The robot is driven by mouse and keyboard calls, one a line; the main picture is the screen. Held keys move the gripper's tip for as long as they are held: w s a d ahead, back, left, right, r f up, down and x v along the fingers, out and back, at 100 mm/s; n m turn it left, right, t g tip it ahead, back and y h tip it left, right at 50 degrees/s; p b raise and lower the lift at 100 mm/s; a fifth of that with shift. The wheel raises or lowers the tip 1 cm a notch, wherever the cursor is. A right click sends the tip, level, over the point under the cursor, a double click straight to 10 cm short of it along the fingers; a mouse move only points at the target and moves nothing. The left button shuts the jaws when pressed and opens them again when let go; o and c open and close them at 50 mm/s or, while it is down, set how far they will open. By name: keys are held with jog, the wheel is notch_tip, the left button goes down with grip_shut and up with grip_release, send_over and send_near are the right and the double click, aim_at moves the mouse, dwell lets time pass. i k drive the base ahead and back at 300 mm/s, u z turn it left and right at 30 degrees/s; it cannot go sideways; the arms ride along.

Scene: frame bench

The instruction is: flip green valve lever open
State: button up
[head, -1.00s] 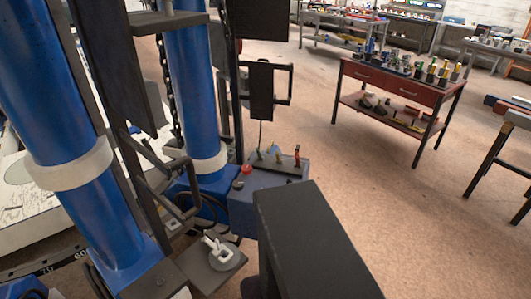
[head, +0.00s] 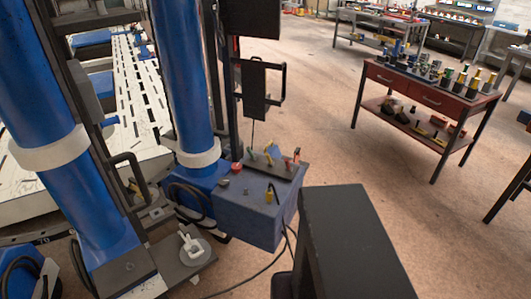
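A small row of levers stands on a dark strip on top of a blue-grey control box (head: 250,213), in the middle of the head view. The leftmost is a small lever with a green tip (head: 250,151). A yellow lever (head: 268,158) stands to its right, and a red lever (head: 297,154) is at the right end. The green lever looks roughly upright, but it is too small to tell its exact setting. My gripper is not in view, and nothing is seen touching the levers.
Blue columns (head: 182,75) stand to the left. A black block (head: 355,240) fills the near foreground. A red workbench (head: 430,92) stands right, with open floor (head: 320,130) between.

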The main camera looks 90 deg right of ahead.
aim_at(252, 157)
jog(key=u, duration=0.05)
jog(key=k, duration=0.9)
jog(key=z, duration=2.65)
jog(key=i, duration=0.85)
jog(key=z, duration=0.05)
